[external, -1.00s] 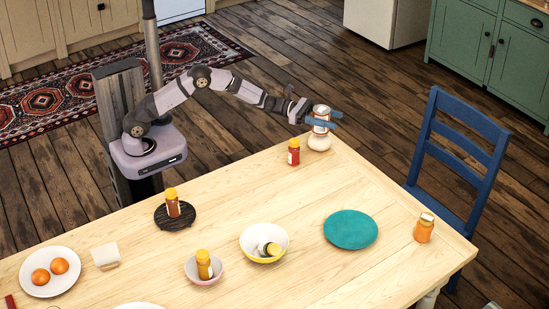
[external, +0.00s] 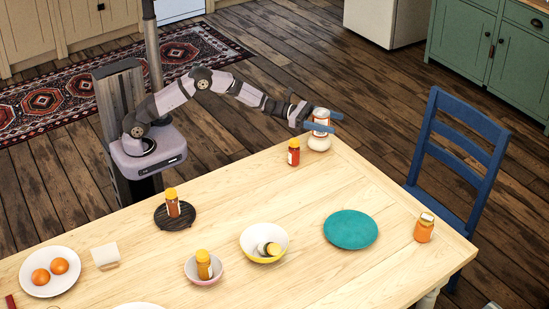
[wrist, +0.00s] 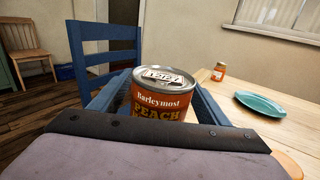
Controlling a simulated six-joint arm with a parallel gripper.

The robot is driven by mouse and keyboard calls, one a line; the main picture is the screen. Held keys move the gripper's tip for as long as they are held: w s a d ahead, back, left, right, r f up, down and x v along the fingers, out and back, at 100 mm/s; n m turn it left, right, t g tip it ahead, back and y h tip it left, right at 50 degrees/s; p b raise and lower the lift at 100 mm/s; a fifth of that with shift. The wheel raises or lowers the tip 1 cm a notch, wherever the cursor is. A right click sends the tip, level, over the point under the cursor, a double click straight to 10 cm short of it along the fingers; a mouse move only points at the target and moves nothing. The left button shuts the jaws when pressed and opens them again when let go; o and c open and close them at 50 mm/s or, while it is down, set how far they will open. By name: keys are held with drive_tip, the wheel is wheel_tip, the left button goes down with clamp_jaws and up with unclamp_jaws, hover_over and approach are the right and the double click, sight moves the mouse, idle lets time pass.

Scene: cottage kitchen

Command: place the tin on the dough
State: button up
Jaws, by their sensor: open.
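The tin (external: 321,119) is upright, with an orange-red label and a silver lid with a pull ring. It sits on top of the pale round dough (external: 319,143) near the table's far corner in the external view. My gripper (external: 322,123) is open, with its blue fingers on either side of the tin. In the wrist view the tin (wrist: 163,95) stands between the fingers, its label reading "Barleymost PEACH". Whether the fingers still touch the tin is hard to tell. The dough is hidden in the wrist view.
A red jar (external: 293,153) stands just left of the dough. A teal plate (external: 350,230) and an orange jar (external: 424,228) are further right. A white-and-yellow bowl (external: 250,238) holds a tipped jar. A blue chair (external: 455,170) stands beyond the table's right edge.

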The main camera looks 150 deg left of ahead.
drive_tip(key=shift+r, duration=0.25)
drive_tip(key=shift+s+d+f, duration=0.1)
drive_tip(key=shift+s+f, duration=0.05)
drive_tip(key=shift+s, duration=0.15)
drive_tip(key=b+v, duration=0.1)
drive_tip(key=v, duration=1)
drive_tip(key=shift+s, duration=0.2)
drive_tip(key=shift+d, duration=0.1)
